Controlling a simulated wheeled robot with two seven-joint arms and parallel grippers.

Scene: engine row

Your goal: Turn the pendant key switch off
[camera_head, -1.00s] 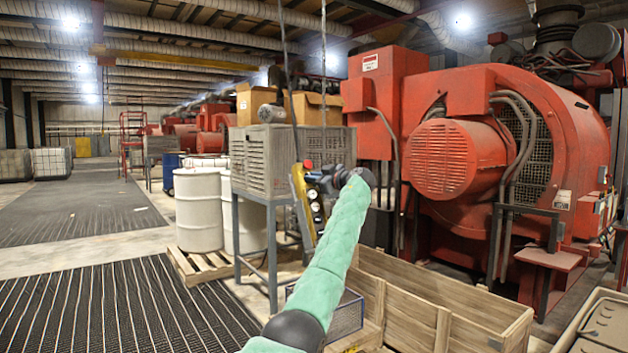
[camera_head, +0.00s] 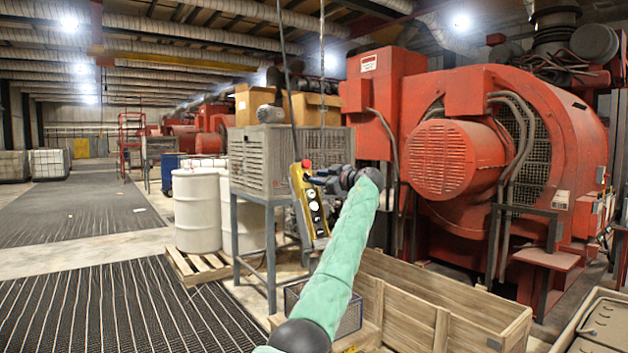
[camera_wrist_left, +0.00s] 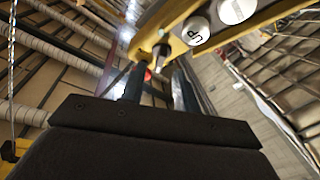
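The yellow pendant (camera_head: 299,188) hangs tilted in front of the grey slatted crate, with a red button (camera_head: 307,164) on top and several round buttons down its face. My left gripper (camera_head: 320,179) is at the pendant's upper right side. In the left wrist view the pendant's yellow edge (camera_wrist_left: 180,22) crosses the top, with white buttons, one marked UP (camera_wrist_left: 196,33). A key switch (camera_wrist_left: 161,56) projects from it, in line with the gap between the two dark fingers of my left gripper (camera_wrist_left: 158,92). The fingers stand apart. I cannot tell whether they touch the key. My right gripper is out of view.
The slatted crate (camera_head: 262,160) stands on a metal stand behind the pendant. White drums (camera_head: 197,215) are at its left. A wooden crate (camera_head: 470,307) lies below my left arm. A large red engine (camera_head: 480,150) stands at right. The left floor is open.

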